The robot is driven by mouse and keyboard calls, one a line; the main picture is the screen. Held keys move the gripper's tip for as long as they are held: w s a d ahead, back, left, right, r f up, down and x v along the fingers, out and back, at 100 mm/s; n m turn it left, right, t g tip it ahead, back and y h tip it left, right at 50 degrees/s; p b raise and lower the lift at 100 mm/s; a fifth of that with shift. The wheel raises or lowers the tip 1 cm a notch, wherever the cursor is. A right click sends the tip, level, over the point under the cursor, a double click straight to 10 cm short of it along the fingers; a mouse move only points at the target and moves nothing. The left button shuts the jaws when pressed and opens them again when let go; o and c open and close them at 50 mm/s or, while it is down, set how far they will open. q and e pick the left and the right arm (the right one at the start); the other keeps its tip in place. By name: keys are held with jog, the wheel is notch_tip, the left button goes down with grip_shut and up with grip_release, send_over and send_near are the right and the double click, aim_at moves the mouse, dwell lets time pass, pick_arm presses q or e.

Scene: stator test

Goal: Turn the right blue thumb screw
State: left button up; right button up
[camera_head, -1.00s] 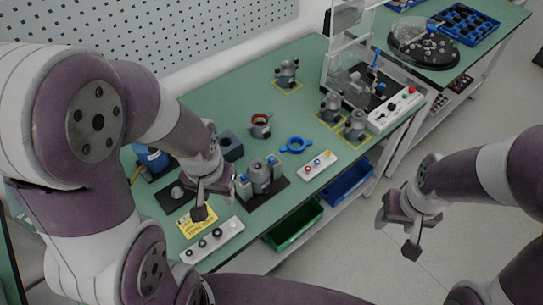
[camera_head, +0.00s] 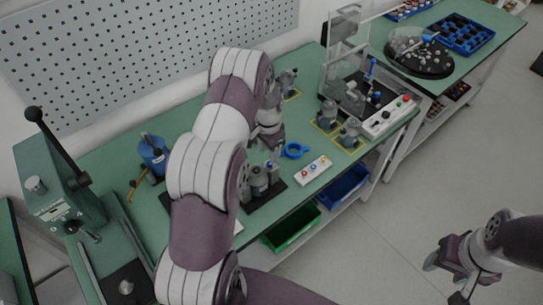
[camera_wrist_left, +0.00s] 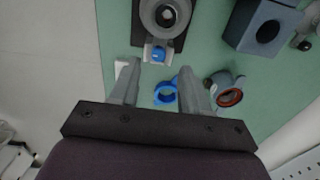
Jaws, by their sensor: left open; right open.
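In the left wrist view a blue thumb screw (camera_wrist_left: 158,54) sits on a grey bracket beside the round grey stator housing (camera_wrist_left: 165,14). My left gripper (camera_wrist_left: 160,68) is open, and the screw shows between and just beyond its fingertips, apart from both. In the head view my left gripper (camera_head: 270,150) hangs over the table behind the stator fixture (camera_head: 260,184), which my left arm partly hides. A small blue spot at the fixture's top seems to be the screw. My right gripper (camera_head: 447,280) is open and empty over the floor at the lower right.
A blue ring (camera_head: 294,151) and a white button box (camera_head: 314,170) lie right of the fixture. A green press (camera_head: 62,190) stands at the left. More motor parts and a clear-walled station stand at the back right. The floor at right is free.

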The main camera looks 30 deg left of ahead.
aim_at(270, 166)
pick_arm(q)
jog(key=f+p, duration=0.1)
jog(key=f, duration=0.3)
jog(key=shift+d, duration=0.2)
jog(key=shift+a+f, duration=0.15)
jog(key=shift+f, duration=0.2)
grip_shut()
jog(key=shift+f+m+b, duration=0.1)
jog(key=shift+m+b, duration=0.5)
jog(key=shift+m, duration=0.1)
jog(key=shift+m+b, duration=0.7)
jog(key=shift+m, duration=0.5)
jog(key=shift+m+b, duration=1)
jog(key=shift+m, duration=1.6)
